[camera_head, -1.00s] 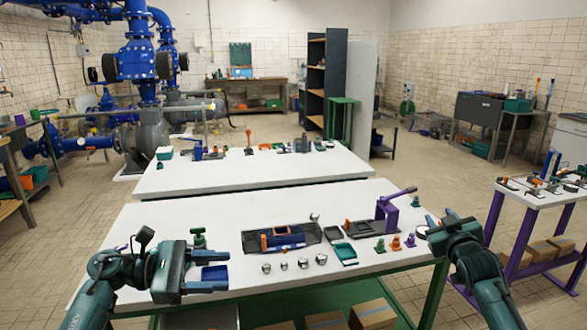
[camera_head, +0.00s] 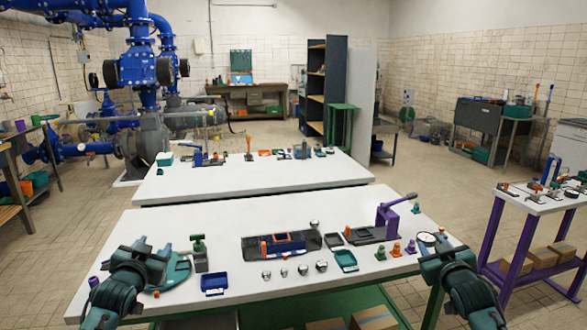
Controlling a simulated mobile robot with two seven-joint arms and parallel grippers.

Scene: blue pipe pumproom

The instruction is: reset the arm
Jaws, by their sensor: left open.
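My left gripper (camera_head: 152,258) is over the left end of the near white table (camera_head: 190,223). It is open, with nothing seen between its fingers. It stands in front of a round teal piece (camera_head: 178,271). My right arm's end (camera_head: 450,262) is at the table's right end, beside a round white-faced gauge (camera_head: 427,239). The right gripper's fingers are too unclear to tell their state.
The near table holds a dark tray with a blue piece (camera_head: 291,240), several silver knobs (camera_head: 303,268), a blue tray (camera_head: 214,281), a green-topped piece (camera_head: 199,251) and a purple lever press (camera_head: 389,216). A second white table (camera_head: 250,181) stands behind. A purple-legged table (camera_head: 519,205) stands right.

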